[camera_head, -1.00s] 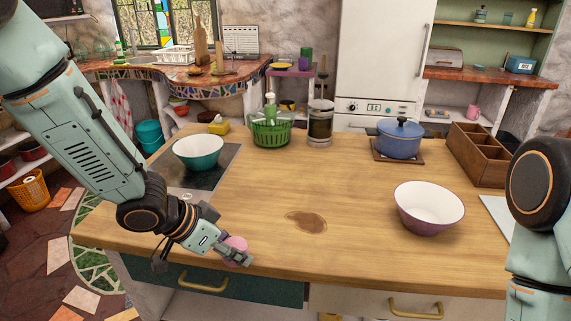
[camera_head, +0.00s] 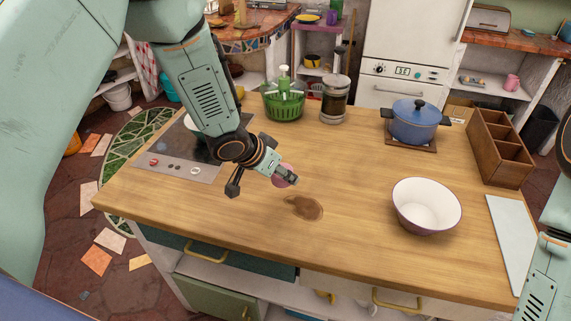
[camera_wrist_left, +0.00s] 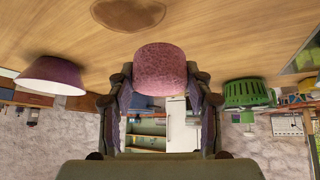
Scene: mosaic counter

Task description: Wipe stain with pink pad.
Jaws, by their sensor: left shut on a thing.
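The brown stain (camera_head: 304,207) is a dark patch on the wooden counter (camera_head: 350,160), near its front middle. It also shows in the left wrist view (camera_wrist_left: 128,12). My left gripper (camera_head: 288,180) is shut on the pink pad (camera_wrist_left: 160,70), a round, rough-textured piece held between the two fingers. In the head view the pad (camera_head: 284,172) is partly hidden by the gripper. It is just behind and left of the stain. I cannot tell whether the pad touches the counter. My right arm shows at the right edge, but its gripper is out of view.
A white bowl with purple outside (camera_head: 427,206) stands right of the stain. A blue pot (camera_head: 414,124), a wooden divided box (camera_head: 500,148), a green basket (camera_head: 284,104) and a glass press (camera_head: 335,100) stand behind. A pale board (camera_head: 513,240) lies at right. The counter around the stain is clear.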

